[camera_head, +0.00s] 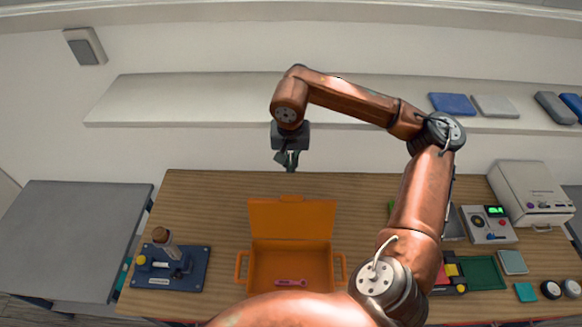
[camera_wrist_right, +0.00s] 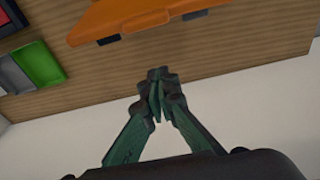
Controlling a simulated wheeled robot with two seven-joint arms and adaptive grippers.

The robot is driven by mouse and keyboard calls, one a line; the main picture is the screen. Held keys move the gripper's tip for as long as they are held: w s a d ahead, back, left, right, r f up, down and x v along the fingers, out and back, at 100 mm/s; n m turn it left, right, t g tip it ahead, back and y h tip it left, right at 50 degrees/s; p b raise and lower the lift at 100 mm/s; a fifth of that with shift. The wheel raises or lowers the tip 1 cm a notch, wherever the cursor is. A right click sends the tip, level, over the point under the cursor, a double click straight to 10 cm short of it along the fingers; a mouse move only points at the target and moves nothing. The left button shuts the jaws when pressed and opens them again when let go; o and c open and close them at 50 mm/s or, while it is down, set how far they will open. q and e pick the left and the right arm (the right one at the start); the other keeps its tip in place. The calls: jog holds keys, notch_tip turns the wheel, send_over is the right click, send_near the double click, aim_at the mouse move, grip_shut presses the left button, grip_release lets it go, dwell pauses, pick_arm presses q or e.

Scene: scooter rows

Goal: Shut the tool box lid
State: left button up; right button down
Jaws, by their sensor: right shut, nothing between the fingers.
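The orange tool box (camera_head: 250,272) stands on the wooden table with its lid (camera_head: 290,222) raised at the back. A pink tool (camera_head: 291,282) lies inside it. In the right wrist view the orange lid (camera_wrist_right: 130,17) shows at the top, with a dark catch on its edge. My right gripper (camera_head: 290,165) is shut and empty, above the table's back edge and behind the raised lid. In the wrist view its fingertips (camera_wrist_right: 158,75) are together, apart from the lid. My left gripper is not in view.
A blue fixture (camera_head: 190,270) stands left of the box. A green tray (camera_head: 482,272), a meter (camera_head: 488,224) and a white machine (camera_head: 532,194) stand at the right. A wall shelf (camera_head: 200,98) runs behind the table. My right arm hides part of the table's right side.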

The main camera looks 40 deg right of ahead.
notch_tip(320, 180, down, 7)
jog(key=s+a+p, duration=0.1)
jog(key=s+p, duration=0.1)
jog(key=p, duration=0.1)
jog(key=shift+a, duration=0.35)
jog(key=shift+s, duration=0.15)
